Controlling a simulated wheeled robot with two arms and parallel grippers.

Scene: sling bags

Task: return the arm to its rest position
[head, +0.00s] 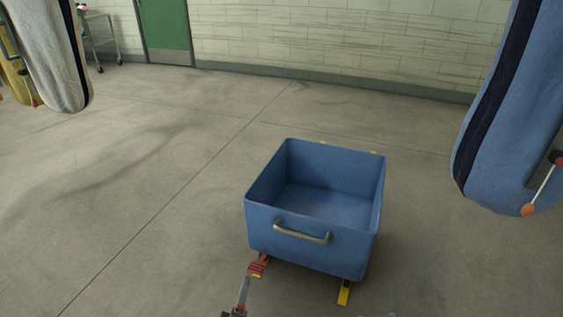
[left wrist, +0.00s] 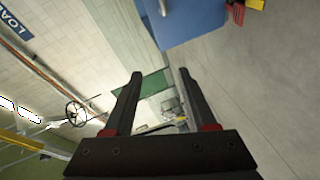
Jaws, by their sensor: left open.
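My left gripper (left wrist: 159,75) is open and empty in the left wrist view, its two dark fingers apart with nothing between them. It points towards the far wall and the green door, and the picture is tilted. My right gripper is in neither view.
A blue open bin (head: 315,246) with a metal handle stands on the floor, empty, with a red pedal (head: 258,264) at its front left. It also shows in the left wrist view (left wrist: 195,18). A blue bag (head: 515,110) hangs at right and a pale bag (head: 58,55) at upper left. The floor left of the bin is clear.

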